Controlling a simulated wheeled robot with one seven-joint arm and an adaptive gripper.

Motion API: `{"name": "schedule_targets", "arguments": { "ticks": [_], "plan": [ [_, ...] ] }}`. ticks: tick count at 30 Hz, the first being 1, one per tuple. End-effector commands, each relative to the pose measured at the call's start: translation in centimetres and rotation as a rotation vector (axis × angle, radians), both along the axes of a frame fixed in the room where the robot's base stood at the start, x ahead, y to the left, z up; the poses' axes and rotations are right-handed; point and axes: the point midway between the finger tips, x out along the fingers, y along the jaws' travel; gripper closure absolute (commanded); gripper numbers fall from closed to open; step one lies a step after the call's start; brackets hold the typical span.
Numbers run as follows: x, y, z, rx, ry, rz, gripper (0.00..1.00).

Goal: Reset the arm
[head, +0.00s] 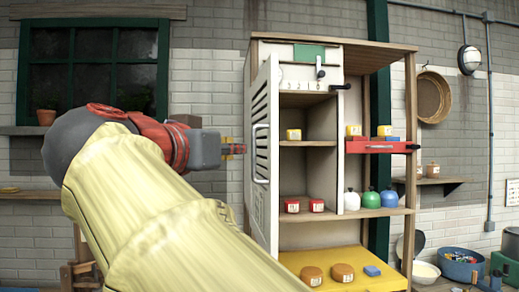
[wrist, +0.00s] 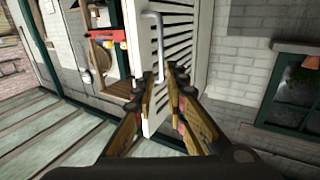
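My arm reaches in from the lower left in the head view, and my gripper (head: 243,149) points right, just left of the open white slatted door (head: 263,185). In the wrist view my gripper (wrist: 169,80) has its two fingers apart, with nothing seen held between them. The door (wrist: 178,35) and its pale bar handle (wrist: 159,35) lie beyond the fingertips. Whether a finger touches the door I cannot tell.
A green-framed window (head: 95,70) is left.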

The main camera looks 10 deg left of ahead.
Motion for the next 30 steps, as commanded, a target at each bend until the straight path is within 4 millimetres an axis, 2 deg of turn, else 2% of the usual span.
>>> {"name": "schedule_targets", "arguments": {
  "ticks": [6,10,11,12,14,17,18,20,21,23,24,26,27,30],
  "plan": [
    [0.0,0.0,0.0,-0.006,0.001,0.0,0.86],
    [0.1,0.3,0.0,-0.083,0.017,0.013,0.86],
    [0.2,0.7,-0.2,-0.111,0.031,0.027,0.86],
    [0.4,1.6,-1.3,-0.159,0.065,0.055,0.86],
    [0.8,3.2,-4.0,-0.234,0.126,0.1,0.86],
    [1.0,5.5,-9.1,-0.351,0.236,0.184,0.86],
    [0.8,6.2,-11.4,-0.395,0.285,0.223,0.86],
    [0.3,6.8,-15.0,-0.462,0.363,0.285,0.86],
    [0.0,6.5,-17.6,-0.502,0.421,0.324,0.86],
    [-0.5,5.4,-21.5,-0.552,0.509,0.378,0.86],
    [-0.9,4.4,-24.1,-0.577,0.568,0.41,0.86],
    [-1.6,2.3,-27.6,-0.6,0.651,0.453,0.86],
    [-2.2,0.8,-29.8,-0.607,0.705,0.477,0.86],
    [-4.1,-3.5,-35.0,-0.596,0.826,0.529,0.86]
  ]
}}
